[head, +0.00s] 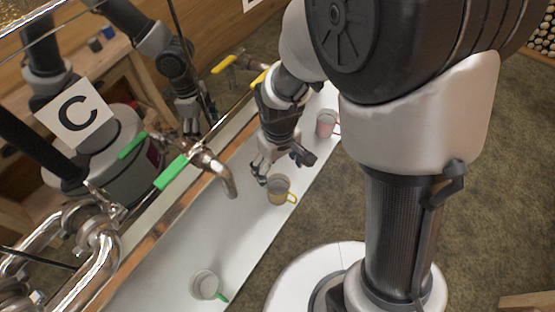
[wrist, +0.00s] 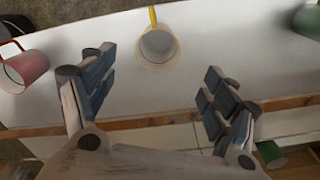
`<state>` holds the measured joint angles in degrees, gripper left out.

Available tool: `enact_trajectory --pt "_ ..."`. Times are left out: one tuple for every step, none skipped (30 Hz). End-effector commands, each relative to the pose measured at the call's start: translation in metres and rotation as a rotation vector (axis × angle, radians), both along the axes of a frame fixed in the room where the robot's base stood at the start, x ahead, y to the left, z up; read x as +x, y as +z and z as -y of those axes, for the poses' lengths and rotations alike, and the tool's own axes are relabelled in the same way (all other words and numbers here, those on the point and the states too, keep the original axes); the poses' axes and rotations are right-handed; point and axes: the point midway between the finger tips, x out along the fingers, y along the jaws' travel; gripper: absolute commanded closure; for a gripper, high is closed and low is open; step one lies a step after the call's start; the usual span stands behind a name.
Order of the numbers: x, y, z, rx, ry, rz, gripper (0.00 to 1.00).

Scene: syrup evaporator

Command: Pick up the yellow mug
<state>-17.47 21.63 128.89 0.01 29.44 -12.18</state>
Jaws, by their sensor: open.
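The yellow-handled mug (head: 279,188), with a pale grey body, stands on a long white surface (head: 180,240) close to its right edge. Its yellow handle points toward that edge. In the wrist view the mug (wrist: 158,47) is at top centre, its round opening facing the camera and its handle pointing up. My gripper (head: 281,165) is just above and behind the mug in the head view. In the wrist view my gripper (wrist: 160,78) is open and empty, with its fingers spread to either side, and the mug lies beyond the fingertips, apart from them.
A pink mug (head: 326,123) stands farther along the surface, and a green-handled mug (head: 206,284) stands nearer. A metal spout (head: 220,172) with green-handled valves overhangs the surface on the left.

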Motion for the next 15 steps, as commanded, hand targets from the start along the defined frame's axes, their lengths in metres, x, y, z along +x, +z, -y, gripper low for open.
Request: enact_trajectory --pt "-0.002 -0.015 0.001 -0.002 0.000 -0.005 0.21" --pt "-0.002 -0.022 0.001 -0.002 -0.001 -0.006 0.21" --pt "-0.002 -0.032 0.001 -0.002 -0.001 -0.006 0.21" --pt "-0.002 -0.038 0.001 -0.002 -0.001 -0.005 0.21" --pt "-0.002 -0.045 0.001 -0.002 -0.001 -0.006 0.21" --pt "-0.002 -0.054 0.001 -0.002 -0.001 -0.005 0.21" --pt "-0.002 -0.060 0.001 -0.002 -0.001 -0.006 0.21" --pt "-0.002 -0.067 0.001 -0.002 -0.001 -0.005 0.21" --pt "-0.002 -0.075 0.001 -0.002 -0.001 -0.005 0.21" --pt "-0.002 -0.080 0.001 -0.002 -0.001 -0.005 0.21" --pt "-0.002 -0.085 0.001 -0.001 -0.001 -0.004 0.21" --pt "-0.002 -0.091 0.001 -0.001 -0.001 -0.004 0.21" --pt "-0.001 -0.094 0.001 -0.001 -0.001 -0.003 0.21" --pt "-0.001 -0.097 0.001 -0.001 -0.001 -0.002 0.21" --pt "-0.001 -0.100 0.001 -0.001 -0.002 -0.002 0.21"
